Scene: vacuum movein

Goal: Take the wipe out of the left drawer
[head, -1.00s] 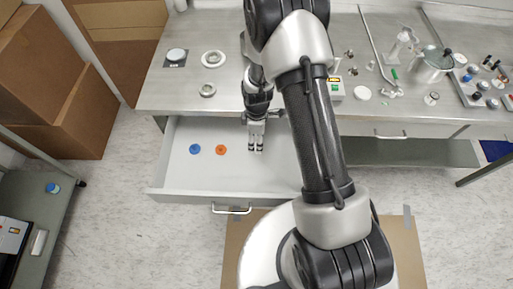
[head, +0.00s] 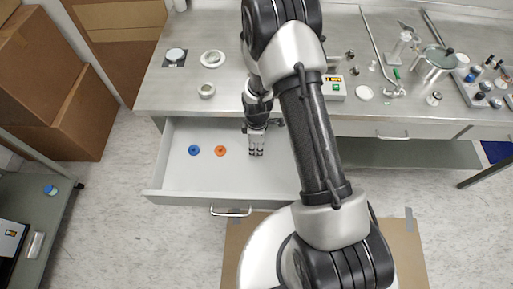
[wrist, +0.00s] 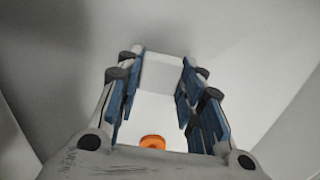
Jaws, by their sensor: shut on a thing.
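The left drawer (head: 185,178) is pulled open below the bench in the head view. My gripper (head: 256,153) points down into its right part. In the wrist view my gripper (wrist: 160,85) is shut on the wipe (wrist: 160,73), a pale, white square piece between the blue-padded fingertips. The wipe cannot be made out in the head view. From these frames I cannot tell whether it touches the drawer floor.
A blue ring (head: 194,150) and an orange ring (head: 220,150) lie in the drawer left of my gripper. The bench top (head: 180,95) overhangs the drawer's back. Cardboard boxes (head: 50,90) stand at the left. A closed drawer (head: 395,133) is to the right.

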